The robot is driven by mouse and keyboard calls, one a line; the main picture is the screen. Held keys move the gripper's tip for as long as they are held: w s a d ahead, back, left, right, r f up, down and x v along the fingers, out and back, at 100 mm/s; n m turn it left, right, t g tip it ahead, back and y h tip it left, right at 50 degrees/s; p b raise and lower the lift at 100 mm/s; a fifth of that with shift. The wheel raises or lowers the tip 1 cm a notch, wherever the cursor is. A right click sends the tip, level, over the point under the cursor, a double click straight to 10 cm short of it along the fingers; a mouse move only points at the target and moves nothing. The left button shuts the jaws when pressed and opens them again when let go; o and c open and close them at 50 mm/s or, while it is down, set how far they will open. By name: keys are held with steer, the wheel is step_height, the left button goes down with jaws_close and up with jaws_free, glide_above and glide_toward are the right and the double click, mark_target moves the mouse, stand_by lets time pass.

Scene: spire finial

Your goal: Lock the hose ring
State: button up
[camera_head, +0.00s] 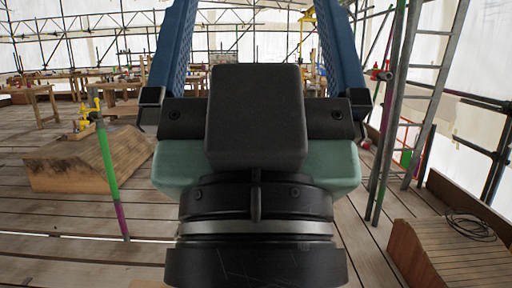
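My gripper (254,20) fills the middle of the head view, seen from behind. Its two blue fingers stand wide apart on black brackets and run up out of the top edge. The tips are cut off, and I see nothing held in the visible gap. My black wrist and gripper body hide the floor behind them. I cannot make out a hose ring for certain. A thin dark coil of hose or cable (466,225) lies on a wooden platform (440,262) at the lower right, apart from my gripper.
A wooden block (85,172) stands at left, beside a green and purple pole (108,165) with a yellow fitting (88,112). A ladder (437,90) and scaffold poles stand at right, near a red fitting (380,75). Plank floor (60,222) is clear at lower left.

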step_height(320, 180, up, 23)
steer(key=p, duration=2.1)
steer(key=shift+r, duration=0.15)
